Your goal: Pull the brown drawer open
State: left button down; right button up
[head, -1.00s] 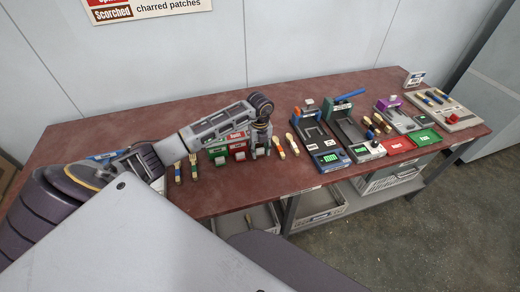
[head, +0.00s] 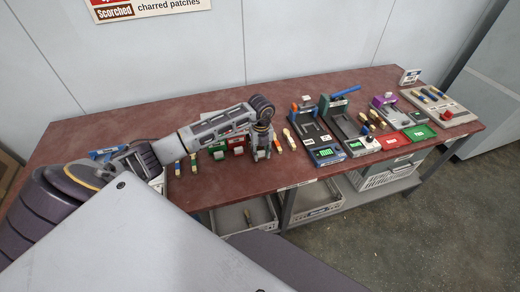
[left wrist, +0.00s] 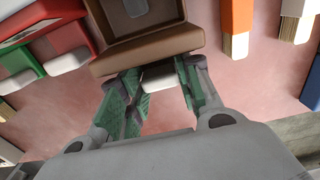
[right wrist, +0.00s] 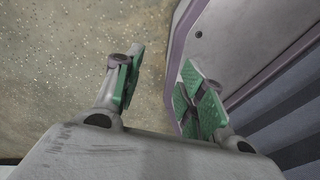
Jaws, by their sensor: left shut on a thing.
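The brown drawer (left wrist: 150,50) shows at the top of the left wrist view, with a pale handle (left wrist: 160,76) on its front. My left gripper (left wrist: 157,82) is shut on that handle, one green-padded finger on each side. In the head view my left gripper (head: 262,155) points down near the table's front edge and mostly hides the brown drawer. I cannot tell how far the drawer stands out. My right gripper (right wrist: 160,68) is open and empty, above the floor beside a grey and purple panel.
Green (head: 217,150) and red (head: 236,145) units stand left of my left gripper. Several devices fill the right part of the red table (head: 330,90). Bins (head: 320,200) sit below.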

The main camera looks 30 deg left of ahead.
pick_arm(q)
jog(key=s+d, duration=0.1)
jog(key=d, duration=0.1)
jog(key=s+d+p, duration=0.1)
jog(key=s+d, duration=0.1)
jog(key=shift+s+r, duration=0.15)
jog(key=shift+s, duration=0.05)
jog(key=s+d+p, duration=0.1)
jog(key=s+d, duration=0.2)
jog(key=d, duration=0.1)
jog(key=shift+s, duration=0.15)
jog(key=shift+s+d, duration=0.15)
jog(key=shift+s, duration=0.05)
jog(key=shift+d, duration=0.15)
jog(key=shift+s, duration=0.1)
jog(key=c, duration=1)
grip_release()
pick_arm(e)
jog(key=shift+s+a+r, duration=0.3)
jog(key=shift+s+r, duration=0.25)
jog(key=shift+r, duration=0.05)
jog(key=shift+s+a+r, duration=0.3)
jog(key=shift+s+r, duration=0.2)
jog(key=shift+r, duration=0.05)
jog(key=shift+a, duration=0.1)
